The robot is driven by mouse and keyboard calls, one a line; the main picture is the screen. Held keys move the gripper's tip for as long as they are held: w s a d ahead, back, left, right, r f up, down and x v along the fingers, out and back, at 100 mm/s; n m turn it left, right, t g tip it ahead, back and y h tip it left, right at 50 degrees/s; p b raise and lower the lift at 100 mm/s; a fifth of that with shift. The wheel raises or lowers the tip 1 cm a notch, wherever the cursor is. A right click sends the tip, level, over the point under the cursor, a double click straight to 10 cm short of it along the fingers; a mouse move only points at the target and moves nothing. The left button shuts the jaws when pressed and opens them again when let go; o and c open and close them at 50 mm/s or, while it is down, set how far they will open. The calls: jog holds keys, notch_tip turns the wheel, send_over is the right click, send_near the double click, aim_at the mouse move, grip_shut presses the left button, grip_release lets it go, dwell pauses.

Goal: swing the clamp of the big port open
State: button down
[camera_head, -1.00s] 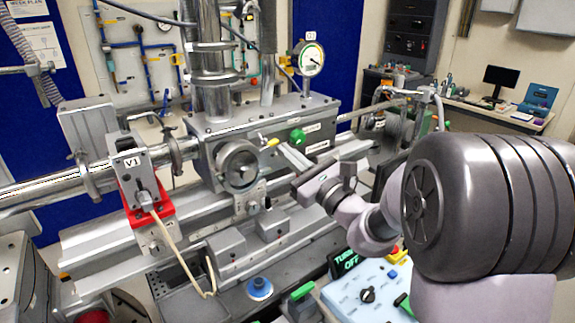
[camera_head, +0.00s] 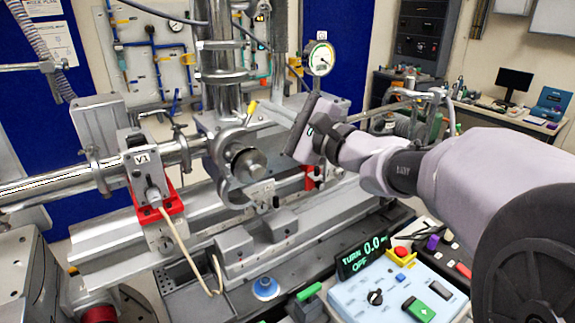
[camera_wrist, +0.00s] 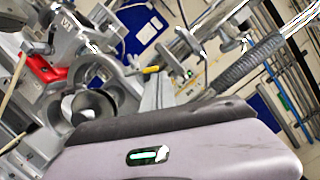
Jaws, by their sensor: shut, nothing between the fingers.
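The big port (camera_head: 249,163) is a round metal cap on the front of the steel chamber. Its clamp (camera_head: 222,146) is a metal ring around or beside the cap, with a yellow-tipped lever (camera_head: 252,106) pointing up at upper right. In the wrist view the port (camera_wrist: 88,108) is left of centre and the yellow tip (camera_wrist: 151,69) is close to my fingers. I cannot tell how far the clamp halves are apart. My gripper (camera_wrist: 158,78) is shut and empty, right of the port. Its dark body hides part of the chamber, and contact with the lever cannot be told.
A valve block marked V1 (camera_head: 143,162) on a red bracket (camera_head: 158,206) stands left of the port. A dial gauge (camera_head: 319,58) is above right. A rail with metal blocks (camera_head: 281,223) runs below. The control box (camera_head: 400,293) is at front right.

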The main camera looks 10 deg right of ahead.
jog(key=shift+s+a+r+n, duration=0.25)
jog(key=shift+a+r+n, duration=0.2)
jog(key=shift+a+n, duration=0.2)
jog(key=shift+d+b, duration=0.1)
jog(key=shift+b, duration=0.2)
